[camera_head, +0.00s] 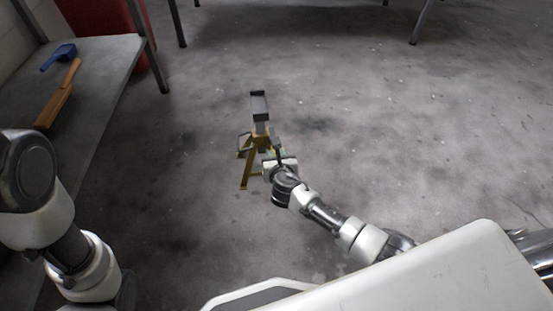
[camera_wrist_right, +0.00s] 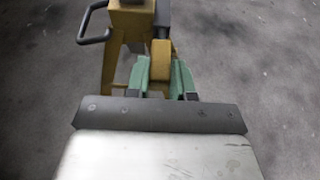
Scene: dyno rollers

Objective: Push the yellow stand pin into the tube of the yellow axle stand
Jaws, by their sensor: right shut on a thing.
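The yellow axle stand (camera_head: 246,173) stands upright on the floor, with yellow splayed legs and a dark column with a saddle on top. In the right wrist view the stand (camera_wrist_right: 126,22) fills the top, left of centre, with a dark loop handle on its left. My right gripper (camera_head: 278,160) is beside the stand's upper body on its right. Its green fingers (camera_wrist_right: 160,75) are shut on the yellow stand pin (camera_wrist_right: 159,52), right against the stand in this view. I cannot tell how far the pin is in the tube. My left arm shows, but its gripper is out of view.
A grey bench (camera_head: 100,75) at the left carries a blue tool (camera_head: 62,54) and a wooden-handled brush-like thing (camera_head: 58,97). A red container (camera_head: 95,18) stands behind it. Table legs show at the back. The floor right of the stand is clear.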

